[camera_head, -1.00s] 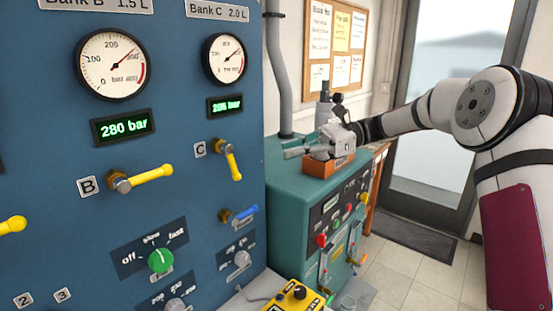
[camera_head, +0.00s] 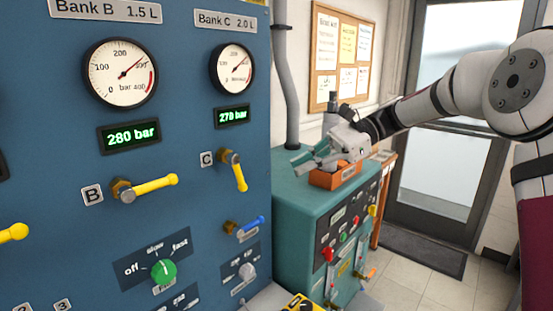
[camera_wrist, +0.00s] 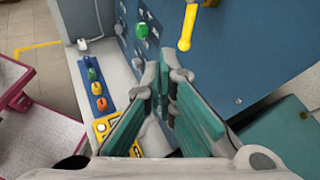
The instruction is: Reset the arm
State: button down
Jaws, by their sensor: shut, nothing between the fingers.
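My arm reaches in from the right in the head view. My gripper (camera_head: 300,162) is above the teal cabinet, near an orange tray (camera_head: 322,180), and points left toward the blue panel (camera_head: 60,150). In the wrist view its teal-padded fingers (camera_wrist: 163,78) are close together, with nothing held between them. Whether the gripper touches the tray cannot be told.
The blue panel carries yellow levers (camera_head: 150,186), a green knob (camera_head: 163,271) and gauges. The teal cabinet (camera_head: 295,210) stands behind it. A yellow button box (camera_head: 302,303) is low in front. A grey pipe (camera_head: 287,90) rises behind the gripper. Floor is free at right.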

jog(key=s+d+f+n+t+h, duration=0.1)
jog(key=s+f+n+t+h, duration=0.15)
jog(key=s+n+h, duration=0.9)
jog(key=s+d+f+t+h, duration=0.1)
jog(key=s+d+t, duration=0.15)
jog(key=s, duration=0.35)
jog(key=s+d+f+n+t, duration=0.1)
jog(key=s+d+f, duration=0.1)
jog(key=s+d, duration=0.3)
jog(key=s+d+f+t+h, duration=0.1)
jog(key=s+d+t, duration=0.1)
jog(key=s, duration=0.6)
jog(key=w+a+r+m+g+y+p, duration=0.15)
jog(key=w+a+m+y, duration=0.35)
jog(key=m, duration=0.5)
jog(key=w+a+r+m+g+y+p, duration=0.1)
jog(key=w+a+r+m+g+y, duration=0.2)
jog(key=w+m, duration=0.5)
jog(key=w+d+m+t+y+p, duration=0.1)
jog(key=w+m+t+y, duration=0.1)
jog(key=w+m+y, duration=1.05)
jog(key=w+a+m+h+p, duration=0.1)
jog(key=w+a+m+h, duration=0.1)
jog(key=a, duration=0.4)
jog(key=w+a+f+m+h+p, duration=0.1)
jog(key=w+a+m+h, duration=0.1)
jog(key=a, duration=0.5)
jog(key=shift+w+a+f+m+t+p, duration=0.25)
jog(key=shift+w+m+t+p, duration=0.15)
jog(key=shift+w, duration=0.3)
